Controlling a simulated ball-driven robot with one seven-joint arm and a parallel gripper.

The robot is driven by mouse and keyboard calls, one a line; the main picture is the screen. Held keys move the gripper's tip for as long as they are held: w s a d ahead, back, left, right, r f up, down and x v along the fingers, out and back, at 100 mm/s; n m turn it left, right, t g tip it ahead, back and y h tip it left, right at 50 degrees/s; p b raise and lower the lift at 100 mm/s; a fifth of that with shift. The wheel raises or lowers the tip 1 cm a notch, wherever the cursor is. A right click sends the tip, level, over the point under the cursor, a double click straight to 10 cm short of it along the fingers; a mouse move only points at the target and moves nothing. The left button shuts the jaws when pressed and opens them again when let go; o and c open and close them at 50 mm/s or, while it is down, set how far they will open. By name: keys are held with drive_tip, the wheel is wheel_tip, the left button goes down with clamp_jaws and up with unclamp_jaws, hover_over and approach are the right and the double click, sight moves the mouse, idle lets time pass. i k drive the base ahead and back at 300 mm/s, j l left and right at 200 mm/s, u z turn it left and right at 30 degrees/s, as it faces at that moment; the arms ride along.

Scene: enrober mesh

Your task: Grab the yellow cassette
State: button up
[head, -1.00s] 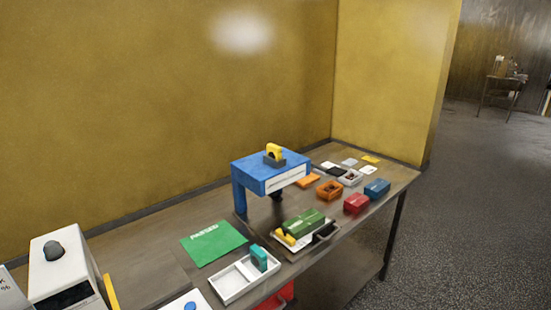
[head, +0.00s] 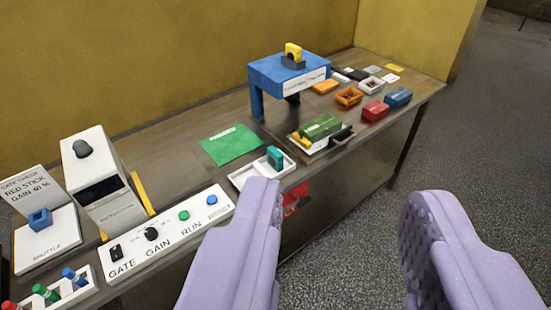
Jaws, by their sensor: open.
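A yellow block (head: 293,51), likely the yellow cassette, stands upright in a dark grey holder (head: 293,62) on top of the blue stand (head: 262,70), toward the back of the table. Another yellow piece (head: 299,141) lies partly hidden beside a green block (head: 321,127) in a white tray. My gripper (head: 342,200) shows as two lavender fingers spread wide apart in the foreground, with nothing between them. It is in front of the table's near edge, well short of the blue stand.
The table (head: 190,131) also holds a green mat (head: 231,145), a white tray with a teal block (head: 275,157), an orange bin (head: 348,96), and red (head: 375,110) and blue (head: 398,97) boxes. A control panel (head: 168,236) and white machine (head: 100,175) stand left. Floor at right is clear.

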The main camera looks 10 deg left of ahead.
sight(293, 52)
drive_tip(key=i+l+u, duration=0.4)
drive_tip(key=i+l, duration=0.15)
drive_tip(key=i, duration=0.4)
drive_tip(key=i+l+u, duration=0.35)
drive_tip(key=i+l, duration=0.5)
drive_tip(key=i+l+u, duration=0.4)
drive_tip(key=i+l, duration=0.35)
drive_tip(key=l, duration=0.3)
